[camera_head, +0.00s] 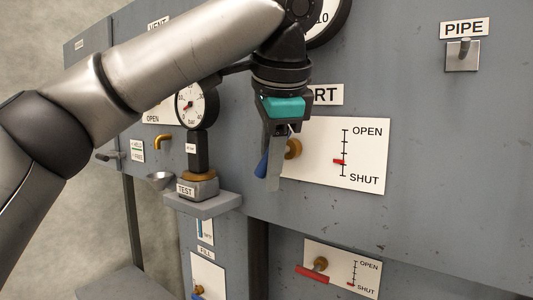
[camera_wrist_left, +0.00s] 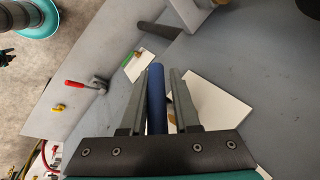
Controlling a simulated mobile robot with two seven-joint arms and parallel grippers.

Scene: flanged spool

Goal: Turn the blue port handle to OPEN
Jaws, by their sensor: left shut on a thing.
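The blue port handle (camera_head: 262,165) hangs from a brass pivot (camera_head: 292,148) on the white port plate (camera_head: 362,155), at the plate's left edge. The plate's scale runs from OPEN at the top to SHUT at the bottom, with a red pointer (camera_head: 339,161) somewhat below the middle. My left gripper (camera_head: 270,170) comes down from above and is shut on the blue handle. In the left wrist view the handle (camera_wrist_left: 156,98) stands between the two fingers (camera_wrist_left: 157,102). The fingers hide part of the handle in the head view. My right gripper is not in view.
A gauge (camera_head: 197,105) on a TEST block (camera_head: 199,186) stands on a small shelf left of the gripper. A red handle (camera_head: 312,272) with its own OPEN/SHUT plate sits below. A PIPE hook (camera_head: 463,54) is at upper right. The panel right of the port plate is clear.

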